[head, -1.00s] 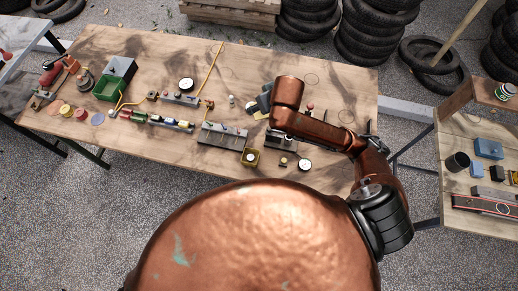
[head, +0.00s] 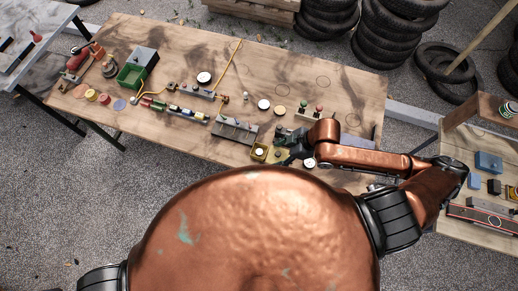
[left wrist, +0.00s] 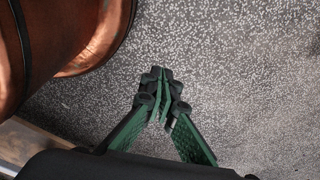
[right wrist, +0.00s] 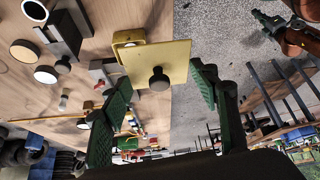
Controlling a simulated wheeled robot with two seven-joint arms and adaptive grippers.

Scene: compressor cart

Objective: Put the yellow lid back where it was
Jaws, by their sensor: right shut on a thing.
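The yellow lid (right wrist: 175,56) is a flat square plate with a dark round knob, seen in the right wrist view. It is between the two fingers of my right gripper (right wrist: 162,78), which is shut on it. In the head view the right gripper (head: 290,155) is at the table's front edge, just right of a small yellow box (head: 252,153) with a pale round thing inside. The lid is hard to make out there. My left gripper (left wrist: 160,82) has its green fingers together and empty, above the grey ground. It is not visible in the head view.
The wooden table (head: 330,82) holds a grey block with a row of pegs (head: 236,130), round gauges (head: 264,105), a green bin (head: 131,75) and a small panel with red and green buttons (head: 309,110). A side table (head: 470,150) stands at the right. The table's back right is mostly bare.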

